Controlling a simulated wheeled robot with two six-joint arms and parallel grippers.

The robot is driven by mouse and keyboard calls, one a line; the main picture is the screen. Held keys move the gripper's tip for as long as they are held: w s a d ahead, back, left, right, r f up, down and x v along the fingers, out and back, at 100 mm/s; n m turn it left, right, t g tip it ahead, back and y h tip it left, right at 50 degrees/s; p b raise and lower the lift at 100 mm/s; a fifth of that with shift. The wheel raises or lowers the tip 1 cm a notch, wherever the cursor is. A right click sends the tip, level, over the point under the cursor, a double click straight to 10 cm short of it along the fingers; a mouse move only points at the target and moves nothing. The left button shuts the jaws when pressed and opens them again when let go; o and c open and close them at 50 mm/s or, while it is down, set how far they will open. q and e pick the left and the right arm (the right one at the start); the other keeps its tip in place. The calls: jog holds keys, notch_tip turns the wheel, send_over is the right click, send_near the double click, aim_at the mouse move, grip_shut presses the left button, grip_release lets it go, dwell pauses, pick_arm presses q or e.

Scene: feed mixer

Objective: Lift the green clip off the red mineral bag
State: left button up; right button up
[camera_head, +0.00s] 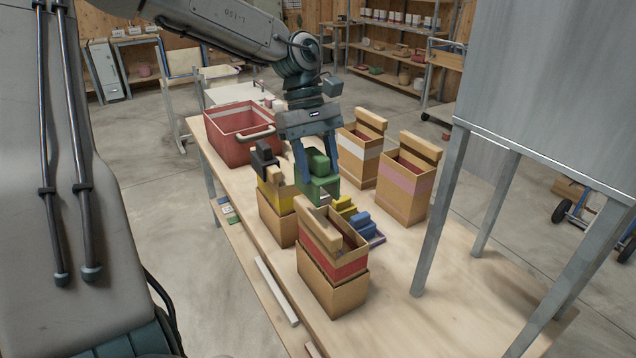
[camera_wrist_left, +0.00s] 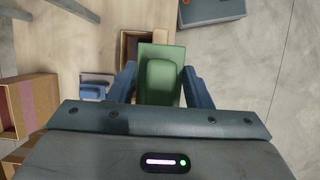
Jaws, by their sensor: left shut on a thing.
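The green clip (camera_head: 318,189) is between the fingers of my left gripper (camera_head: 318,178), which is shut on it. In the left wrist view the green clip (camera_wrist_left: 160,76) fills the gap between the blue fingers (camera_wrist_left: 160,88). The red mineral bag (camera_head: 334,262), a brown bag with a red band, stands upright at the front of the table. Its top is open, with a tan flap on the far-left side. In the head view the clip appears behind this bag and apart from its rim; its exact height cannot be told. My right gripper is not in view.
A yellow-banded bag (camera_head: 280,200) with a dark clip stands left of the gripper. White-banded (camera_head: 358,158) and pink-banded (camera_head: 407,184) bags stand behind. Yellow (camera_head: 345,204) and blue (camera_head: 364,224) clips lie nearby. A red crate (camera_head: 228,151) is at the far left. Grey metal legs (camera_head: 440,210) rise at right.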

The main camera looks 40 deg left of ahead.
pick_arm(q)
notch_tip(320, 180, up, 3)
jog(key=shift+f+p, duration=0.2)
jog(key=shift+p, duration=0.45)
notch_tip(320, 180, up, 2)
jog(key=shift+p, duration=0.65)
jog(key=shift+r, duration=0.15)
